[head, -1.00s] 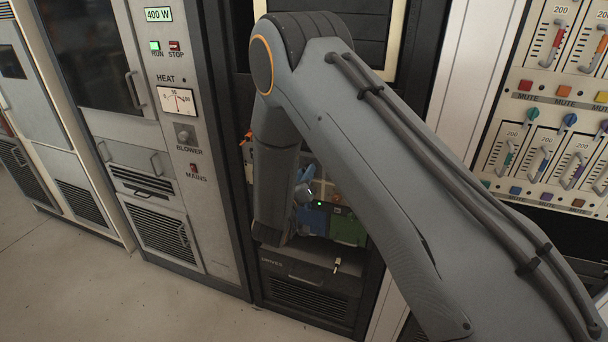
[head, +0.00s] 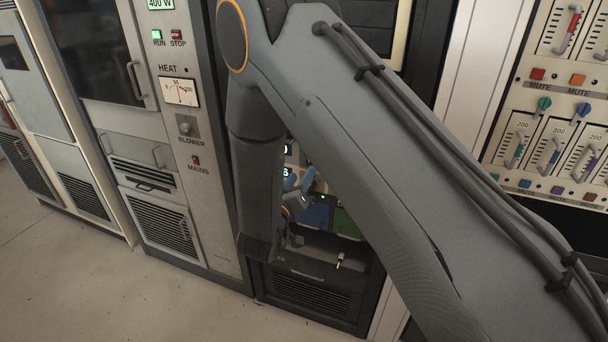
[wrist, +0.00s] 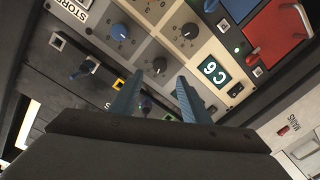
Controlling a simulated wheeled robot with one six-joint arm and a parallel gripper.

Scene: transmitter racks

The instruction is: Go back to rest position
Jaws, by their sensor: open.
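My gripper (wrist: 160,98) shows in the wrist view with two blue-grey fingers apart and nothing between them. It faces a rack panel (wrist: 150,50) with several dark and blue knobs and a lit display (wrist: 213,72) that reads upside down. In the head view my gripper (head: 303,183) is partly hidden behind my own arm, in front of the middle rack. Blue (head: 313,214) and green (head: 346,224) blocks sit in that rack just below it. I cannot tell the exact gap between the fingers and the panel.
A grey cabinet with a heat meter (head: 178,92) stands on the left. A fader panel (head: 550,140) is on the right. A drawer with a small light handle (head: 340,261) is low in the middle rack. Floor (head: 90,290) is clear at lower left.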

